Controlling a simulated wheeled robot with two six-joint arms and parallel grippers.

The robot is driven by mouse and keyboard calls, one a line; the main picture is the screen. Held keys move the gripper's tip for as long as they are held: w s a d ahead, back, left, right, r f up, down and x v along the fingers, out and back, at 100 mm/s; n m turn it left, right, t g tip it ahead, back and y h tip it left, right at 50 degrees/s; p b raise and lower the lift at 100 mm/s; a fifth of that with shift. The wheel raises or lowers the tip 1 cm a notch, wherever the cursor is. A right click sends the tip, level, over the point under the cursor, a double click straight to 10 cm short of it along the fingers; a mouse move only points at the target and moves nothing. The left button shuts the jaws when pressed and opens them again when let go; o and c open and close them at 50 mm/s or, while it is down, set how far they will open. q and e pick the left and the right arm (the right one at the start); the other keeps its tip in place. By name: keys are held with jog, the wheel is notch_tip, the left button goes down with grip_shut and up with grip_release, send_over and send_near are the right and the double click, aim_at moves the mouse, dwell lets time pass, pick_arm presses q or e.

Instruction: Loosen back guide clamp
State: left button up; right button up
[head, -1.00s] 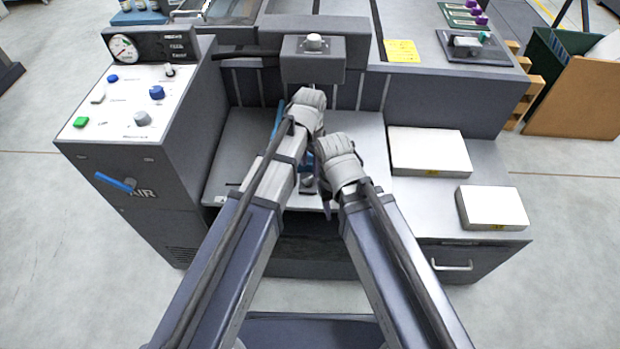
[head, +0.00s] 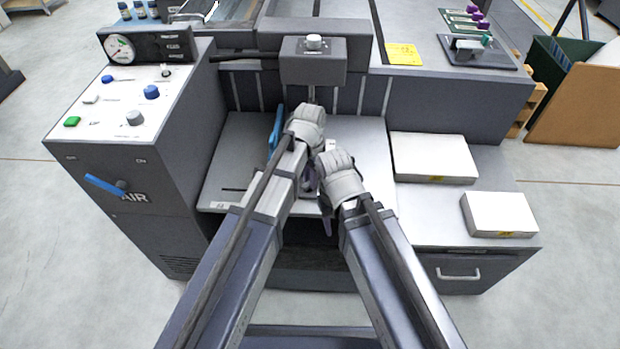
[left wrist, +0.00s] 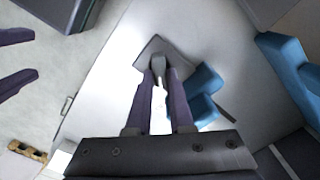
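In the left wrist view the back guide clamp (left wrist: 158,64) is a small grey piece on a dark square base on the pale metal plate. My left gripper (left wrist: 160,74) has its two purple fingers along both sides of it, with no clear gap at the tips, so it looks shut on the clamp. A blue guide (left wrist: 204,95) stands just right of the fingers, and a larger blue part (left wrist: 290,75) lies further right. My right gripper (left wrist: 16,62) shows its two purple fingers apart and empty at the left edge. In the head view my wrists hide the clamp.
The control box with gauge and buttons (head: 125,110) stands at the left, with a blue lever (head: 103,186) on its front. Two white stacks (head: 432,157) (head: 499,213) lie on the right shelf. A grey block with a knob (head: 313,62) overhangs the plate.

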pick_arm(q)
grip_shut()
dwell(0.3)
jog(key=n, duration=0.4)
jog(key=shift+w+a, duration=0.1)
jog(key=n, duration=0.4)
jog(key=shift+a+n, duration=0.15)
jog(key=shift+n, duration=0.15)
jog(key=n, duration=0.4)
jog(key=shift+a+n, duration=0.15)
jog(key=shift+n, duration=0.15)
jog(key=shift+a+n, duration=0.15)
jog(key=shift+n, duration=2.15)
